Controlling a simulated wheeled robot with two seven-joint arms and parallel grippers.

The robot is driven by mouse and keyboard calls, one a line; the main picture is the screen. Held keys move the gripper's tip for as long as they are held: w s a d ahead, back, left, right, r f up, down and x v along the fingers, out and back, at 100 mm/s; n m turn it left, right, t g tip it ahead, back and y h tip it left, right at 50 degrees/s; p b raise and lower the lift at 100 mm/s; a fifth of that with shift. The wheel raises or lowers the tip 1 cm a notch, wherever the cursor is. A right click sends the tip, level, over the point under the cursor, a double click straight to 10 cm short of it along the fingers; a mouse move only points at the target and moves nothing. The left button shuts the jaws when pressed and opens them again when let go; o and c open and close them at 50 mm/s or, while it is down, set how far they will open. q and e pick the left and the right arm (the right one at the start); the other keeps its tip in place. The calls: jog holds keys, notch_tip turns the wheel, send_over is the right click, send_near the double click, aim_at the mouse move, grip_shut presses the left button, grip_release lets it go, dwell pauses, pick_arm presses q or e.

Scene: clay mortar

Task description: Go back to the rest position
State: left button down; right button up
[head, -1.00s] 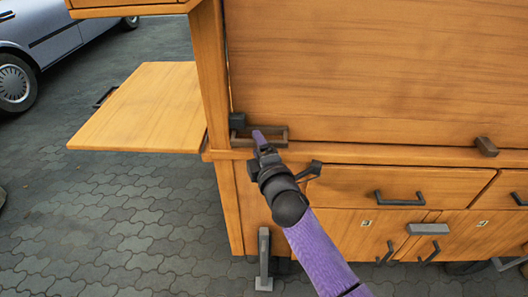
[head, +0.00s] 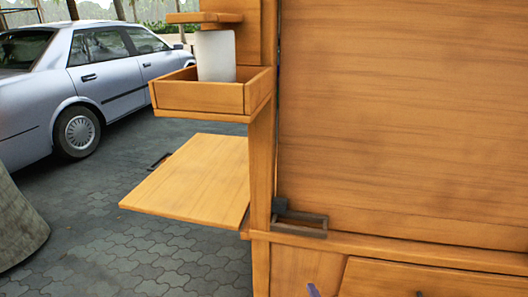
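A small purple tip (head: 313,290) shows at the bottom edge in the head view, in front of the cabinet's lower part. It looks like the end of my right gripper, and the rest is below the picture. Whether it is open or shut does not show. It is apart from the dark bracket-like handle (head: 300,230) at the panel's lower left corner. My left gripper is not in view.
A large upright wooden panel (head: 400,120) fills the right. A wooden side shelf (head: 190,185) juts out left, with a small open box (head: 200,97) holding a white cylinder (head: 215,55) above it. A silver car (head: 95,85) stands on paving behind.

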jog(key=s+d+f+m+g+h+p, duration=0.15)
jog(key=s+f+m+g, duration=0.25)
jog(key=s+f, duration=0.6)
jog(key=s+d+f+m+g+b, duration=0.1)
jog(key=s+d+f+m+g, duration=0.25)
jog(key=s+f, duration=0.65)
jog(key=s+d+f+m+g, duration=0.1)
jog(key=s+m+g, duration=0.1)
jog(key=s, duration=0.6)
jog(key=s+d+f+m+g, duration=0.2)
jog(key=s+g, duration=0.1)
jog(key=s, duration=0.5)
jog(key=s+d+f+m+g+p, duration=0.1)
jog(key=s+f+m+g, duration=0.1)
jog(key=s, duration=0.7)
jog(key=shift+d+f+g+h, duration=0.2)
jog(key=shift+d+g+h, duration=0.15)
jog(key=shift+g+h, duration=0.1)
jog(key=shift+s+m, duration=0.1)
jog(key=shift+m, duration=0.15)
